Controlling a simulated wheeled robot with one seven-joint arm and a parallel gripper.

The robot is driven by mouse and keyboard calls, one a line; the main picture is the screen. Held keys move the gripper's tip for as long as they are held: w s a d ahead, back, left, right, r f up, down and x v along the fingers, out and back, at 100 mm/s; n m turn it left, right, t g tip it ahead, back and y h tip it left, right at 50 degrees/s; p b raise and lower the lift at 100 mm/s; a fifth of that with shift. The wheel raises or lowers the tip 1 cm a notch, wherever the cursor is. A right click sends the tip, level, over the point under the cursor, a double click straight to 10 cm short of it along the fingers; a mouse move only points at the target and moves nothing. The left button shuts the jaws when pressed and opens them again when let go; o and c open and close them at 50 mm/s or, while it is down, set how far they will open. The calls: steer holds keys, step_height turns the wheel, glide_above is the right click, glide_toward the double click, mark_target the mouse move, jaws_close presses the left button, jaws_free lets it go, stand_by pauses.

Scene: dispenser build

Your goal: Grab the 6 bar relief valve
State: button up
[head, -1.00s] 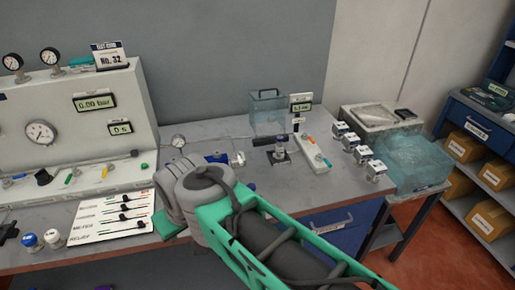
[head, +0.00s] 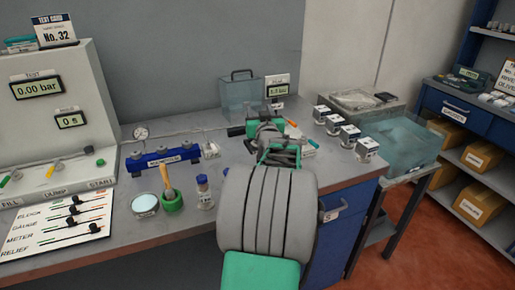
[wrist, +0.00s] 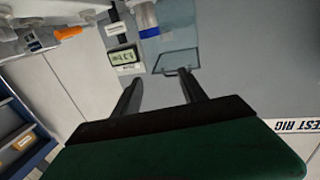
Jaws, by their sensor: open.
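No readable label marks a 6 bar relief valve. Several small white-topped cartridges or blocks (head: 350,134) stand in a row at the bench's right end; their markings are too small to read. My gripper (head: 272,132) is over the bench left of that row and hides what is behind it. In the wrist view my gripper (wrist: 160,82) is open, with nothing between its two fingers. A pale cylinder with a blue band (wrist: 148,20) shows beyond the fingertips, apart from them, near a small display (wrist: 124,58).
A clear tank (head: 240,93) and a bar display (head: 278,90) stand at the back. The test rig (head: 45,125) is at left. A water tub (head: 398,146) is at right.

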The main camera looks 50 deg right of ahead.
step_height(320, 180, down, 8)
steer(key=shift+r, duration=0.25)
steer(key=p+x, duration=0.1)
steer(key=x, duration=0.6)
steer(key=shift+w+d+p, duration=0.15)
steer(key=shift+w+p, duration=0.05)
steer(key=shift+p, duration=0.15)
jaws_close()
steer(key=shift+r, duration=0.1)
